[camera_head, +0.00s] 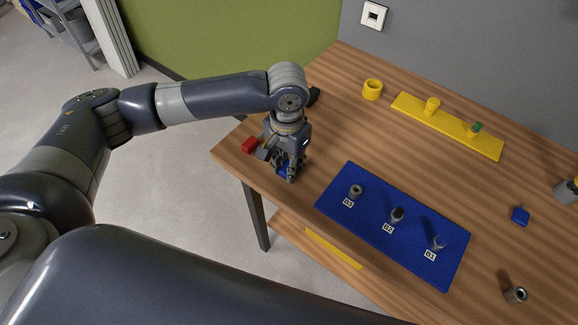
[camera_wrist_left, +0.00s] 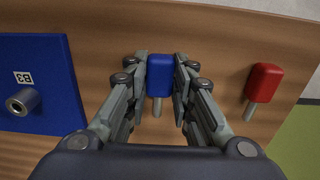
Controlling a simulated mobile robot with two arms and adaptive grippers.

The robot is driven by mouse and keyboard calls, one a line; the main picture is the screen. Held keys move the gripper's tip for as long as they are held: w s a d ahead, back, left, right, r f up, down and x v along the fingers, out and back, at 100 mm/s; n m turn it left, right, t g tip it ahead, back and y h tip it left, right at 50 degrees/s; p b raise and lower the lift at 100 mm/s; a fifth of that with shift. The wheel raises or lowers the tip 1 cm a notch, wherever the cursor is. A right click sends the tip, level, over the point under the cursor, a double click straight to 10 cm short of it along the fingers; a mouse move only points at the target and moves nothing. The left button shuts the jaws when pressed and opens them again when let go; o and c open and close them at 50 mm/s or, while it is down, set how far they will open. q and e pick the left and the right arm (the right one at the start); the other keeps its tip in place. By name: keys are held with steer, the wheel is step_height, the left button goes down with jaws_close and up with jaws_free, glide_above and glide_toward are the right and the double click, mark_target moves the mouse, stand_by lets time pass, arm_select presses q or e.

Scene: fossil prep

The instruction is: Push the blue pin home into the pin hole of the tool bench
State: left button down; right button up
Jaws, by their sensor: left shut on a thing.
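My left gripper (camera_head: 289,175) is near the table's left edge, pointing down. In the left wrist view its fingers (camera_wrist_left: 162,80) are shut on the blue pin (camera_wrist_left: 159,72), which has a blocky blue head and a thin grey shank. In the head view a little of the blue pin (camera_head: 283,171) shows between the fingers. I cannot tell whether it touches the table. I cannot make out which fixture has the pin hole. My right gripper is out of view.
A blue mat (camera_head: 336,204) holds grey metal parts labelled B1, B2 and B3. A red-headed pin (camera_head: 249,145) lies left of my gripper. A yellow ring (camera_head: 372,89), another blue block (camera_head: 521,216) and a metal cylinder (camera_head: 515,294) stand on the wooden table (camera_head: 335,110).

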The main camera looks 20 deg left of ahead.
arm_select(q)
steer(key=shift+w+r, duration=0.1)
steer(key=shift+r, duration=0.3)
steer(key=r, duration=0.1)
steer(key=r+b, duration=0.1)
steer(key=shift+s+d+r, duration=0.15)
steer(key=shift+s+r, duration=0.05)
steer(key=shift+r, duration=0.15)
steer(key=s+d+b, duration=0.1)
steer(key=s+d, duration=0.2)
steer(key=s, duration=0.4)
steer(key=s+d+r, duration=0.1)
steer(key=s+d, duration=0.2)
steer(key=s, duration=0.4)
steer(key=shift+d+r+b, duration=0.25)
steer(key=shift+d+b, duration=0.1)
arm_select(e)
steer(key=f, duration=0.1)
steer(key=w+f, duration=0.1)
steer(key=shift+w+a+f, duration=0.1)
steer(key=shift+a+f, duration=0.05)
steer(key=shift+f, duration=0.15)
arm_select(q)
steer(key=c, duration=2.3)
jaws_free()
jaws_close()
